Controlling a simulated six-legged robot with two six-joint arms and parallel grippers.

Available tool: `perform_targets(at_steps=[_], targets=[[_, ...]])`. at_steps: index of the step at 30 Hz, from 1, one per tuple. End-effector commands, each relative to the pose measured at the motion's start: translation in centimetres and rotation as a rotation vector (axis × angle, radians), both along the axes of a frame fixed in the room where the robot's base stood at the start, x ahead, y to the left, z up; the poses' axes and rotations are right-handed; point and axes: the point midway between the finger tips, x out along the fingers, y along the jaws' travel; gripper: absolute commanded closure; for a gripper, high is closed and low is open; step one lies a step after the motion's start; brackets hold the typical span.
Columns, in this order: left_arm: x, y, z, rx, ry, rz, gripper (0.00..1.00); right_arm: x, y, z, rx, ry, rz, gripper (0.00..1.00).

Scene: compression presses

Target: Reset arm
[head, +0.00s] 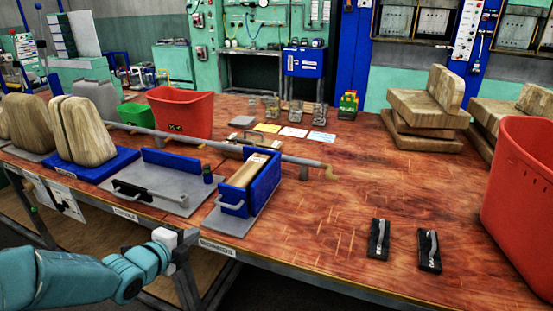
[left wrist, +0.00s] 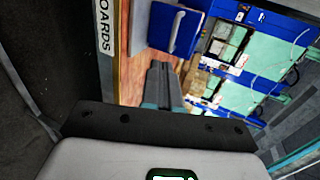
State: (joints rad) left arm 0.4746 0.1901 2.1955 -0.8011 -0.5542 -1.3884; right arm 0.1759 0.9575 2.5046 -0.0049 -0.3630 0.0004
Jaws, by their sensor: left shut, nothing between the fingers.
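My left arm comes in from the lower left of the head view. Its left gripper (head: 186,240) is at the front edge of the wooden table (head: 310,215), beside the label strip below the blue press. In the left wrist view the dark fingers of the left gripper (left wrist: 160,82) are together with nothing between them. The blue press (head: 262,183) with a wooden block in it stands on a grey plate just beyond the gripper. My right gripper is in neither view.
A flat grey plate with a black handle (head: 150,193) lies left of the press. Two black handled pieces (head: 379,239) (head: 429,250) lie at the front right. A red bin (head: 520,205) stands at the right edge. The table's middle right is clear.

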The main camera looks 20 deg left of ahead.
Motion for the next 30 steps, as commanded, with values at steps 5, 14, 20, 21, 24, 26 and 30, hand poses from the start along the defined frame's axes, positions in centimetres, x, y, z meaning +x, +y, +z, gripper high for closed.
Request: perform_targets(at_steps=[5, 14, 20, 21, 24, 26, 30], targets=[[0.7, -3.1, -1.2, -0.029, 0.041, -0.065, 1.0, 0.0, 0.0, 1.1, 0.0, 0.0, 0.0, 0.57], [-6.1, -18.5, -17.2, -0.47, 0.594, -0.048, 1.0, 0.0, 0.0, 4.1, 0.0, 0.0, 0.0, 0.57], [-19.0, -24.3, -25.4, -0.9, 1.131, 0.57, 1.0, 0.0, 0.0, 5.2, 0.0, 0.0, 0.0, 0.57], [-21.0, -24.4, -26.2, -0.971, 1.188, 0.743, 1.0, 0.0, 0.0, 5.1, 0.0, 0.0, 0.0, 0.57], [-23.3, -23.9, -26.7, -1.118, 1.221, 1.105, 1.0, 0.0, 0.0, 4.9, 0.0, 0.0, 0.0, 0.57], [-23.8, -23.7, -26.7, -1.182, 1.211, 1.252, 1.0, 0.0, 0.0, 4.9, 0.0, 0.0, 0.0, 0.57], [-24.0, -23.6, -26.8, -1.26, 1.191, 1.409, 1.0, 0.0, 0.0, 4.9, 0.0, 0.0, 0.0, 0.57]])
